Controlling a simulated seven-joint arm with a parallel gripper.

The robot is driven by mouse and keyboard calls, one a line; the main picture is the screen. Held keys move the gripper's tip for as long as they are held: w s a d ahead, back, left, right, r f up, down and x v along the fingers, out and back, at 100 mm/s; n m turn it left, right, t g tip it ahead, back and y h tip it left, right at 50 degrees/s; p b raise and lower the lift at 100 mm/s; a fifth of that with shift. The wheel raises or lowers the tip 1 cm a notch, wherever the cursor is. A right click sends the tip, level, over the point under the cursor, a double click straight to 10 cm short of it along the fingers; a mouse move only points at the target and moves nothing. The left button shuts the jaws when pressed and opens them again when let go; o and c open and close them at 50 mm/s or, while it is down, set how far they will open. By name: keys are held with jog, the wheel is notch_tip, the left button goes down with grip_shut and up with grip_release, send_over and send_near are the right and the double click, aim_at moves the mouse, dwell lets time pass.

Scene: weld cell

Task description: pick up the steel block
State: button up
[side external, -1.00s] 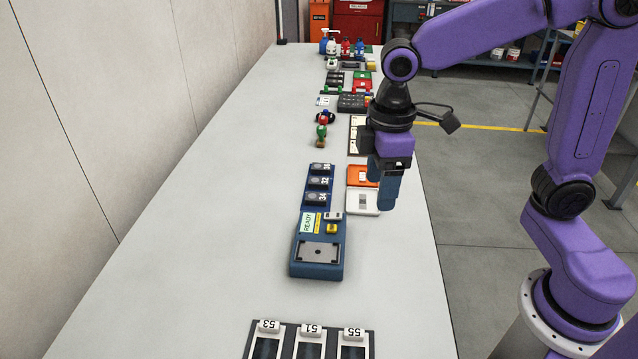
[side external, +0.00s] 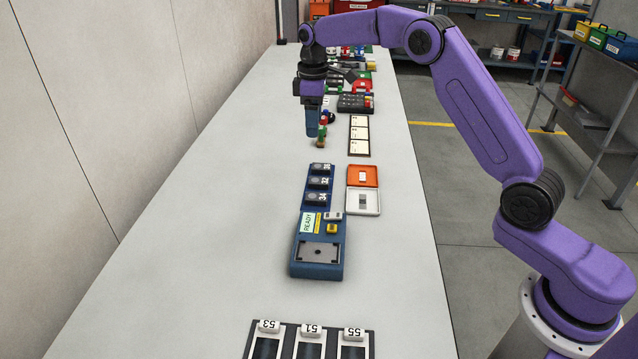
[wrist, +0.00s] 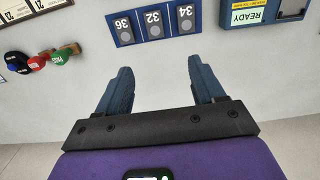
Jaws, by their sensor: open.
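A small grey block (side external: 362,201), which looks like the steel block, lies in the white tray (side external: 374,208) on the right side of the bench. It is too small to make out its finish, and I do not see it in the wrist view. My gripper (side external: 312,133) is over the bench, left of and farther back than that tray. In the wrist view my gripper (wrist: 162,82) has its two blue fingers wide apart, with only bare bench between them.
A blue rack (wrist: 128,31) numbered 36, 32, 34 adjoins the READY device (side external: 318,268). Handled items in red, green and blue (wrist: 38,61) stand close by my gripper. An orange tray (side external: 356,171) adjoins the white one. The bench's left side (side external: 200,220) is clear.

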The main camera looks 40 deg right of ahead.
send_over(319, 180)
jog(key=f, duration=0.8)
jog(key=a+f, duration=0.1)
jog(key=f, duration=0.3)
jog(key=shift+w+f, duration=0.15)
jog(key=shift+w, duration=0.05)
jog(key=shift+s+d+f, duration=0.1)
jog(key=shift+d+f, duration=0.05)
jog(key=shift+f, duration=0.75)
jog(key=shift+s+d+f, duration=0.1)
jog(key=shift+d+f, duration=0.05)
jog(key=shift+f, duration=0.7)
jog(key=shift+d+f, duration=0.15)
jog(key=shift+f, duration=0.75)
grip_shut()
